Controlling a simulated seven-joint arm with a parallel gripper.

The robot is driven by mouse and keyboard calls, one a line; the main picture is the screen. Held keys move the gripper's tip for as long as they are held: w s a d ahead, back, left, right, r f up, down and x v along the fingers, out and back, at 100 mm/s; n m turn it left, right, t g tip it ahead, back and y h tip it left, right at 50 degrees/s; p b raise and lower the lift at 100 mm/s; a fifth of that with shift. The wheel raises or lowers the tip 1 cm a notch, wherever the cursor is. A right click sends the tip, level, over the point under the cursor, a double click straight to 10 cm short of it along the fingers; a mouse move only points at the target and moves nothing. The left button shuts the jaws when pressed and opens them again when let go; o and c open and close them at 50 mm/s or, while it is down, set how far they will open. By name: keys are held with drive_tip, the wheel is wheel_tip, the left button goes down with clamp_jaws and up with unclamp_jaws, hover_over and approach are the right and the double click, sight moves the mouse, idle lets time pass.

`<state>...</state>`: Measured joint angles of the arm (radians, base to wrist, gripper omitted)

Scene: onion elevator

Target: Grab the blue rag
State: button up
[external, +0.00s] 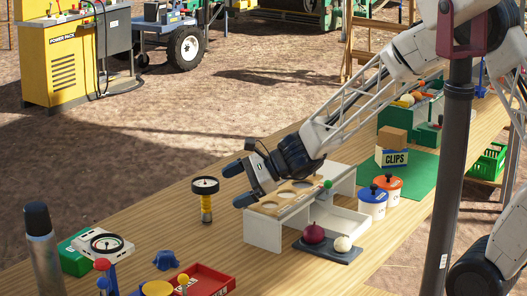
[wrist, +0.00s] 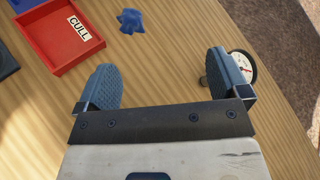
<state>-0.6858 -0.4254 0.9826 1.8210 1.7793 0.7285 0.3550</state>
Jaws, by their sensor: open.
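The blue rag (external: 166,260) lies crumpled on the wooden table, left of my gripper and beside the red tray. It also shows in the wrist view (wrist: 130,21), near the top, beyond my fingertips and apart from them. My gripper (external: 240,184) is open and empty above the table, close to the white stand with round holes. In the wrist view my gripper's two blue-grey fingers (wrist: 162,78) are spread wide with bare wood between them.
A red tray (external: 211,289) marked CULL sits beside the rag. A dial gauge on a yellow post (external: 206,196) stands near my fingers; its dial (wrist: 243,66) is by the right finger. The white stand (external: 263,235) is below my gripper. Bare wood lies between gripper and rag.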

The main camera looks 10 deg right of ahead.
sight(167, 253)
drive_tip(key=s+a+f+m, duration=0.1)
drive_tip(key=a+f+m, duration=0.1)
drive_tip(key=a+f, duration=0.2)
drive_tip(key=s+a+f+m+t, duration=0.1)
drive_tip(key=s+a+f+m, duration=0.1)
drive_tip(key=a+f, duration=0.1)
drive_tip(key=s+a+f+m, duration=0.1)
drive_tip(key=a+f+m, duration=0.1)
drive_tip(key=a+f, duration=0.2)
drive_tip(key=shift+s+a+f+m+t+y, duration=0.1)
drive_tip(key=shift+a+f+m+t+y, duration=0.1)
drive_tip(key=shift+f, duration=0.25)
drive_tip(key=shift+s+a+f+m+t+y, duration=0.1)
drive_tip(key=shift+a+f, duration=0.05)
drive_tip(key=shift+f, duration=0.3)
drive_tip(key=shift+s+a+f, duration=0.15)
drive_tip(key=shift+a+f, duration=0.05)
drive_tip(key=shift+f, duration=0.2)
drive_tip(key=shift+a, duration=0.1)
drive_tip(key=shift+x, duration=1.15)
drive_tip(key=shift+x, duration=2.65)
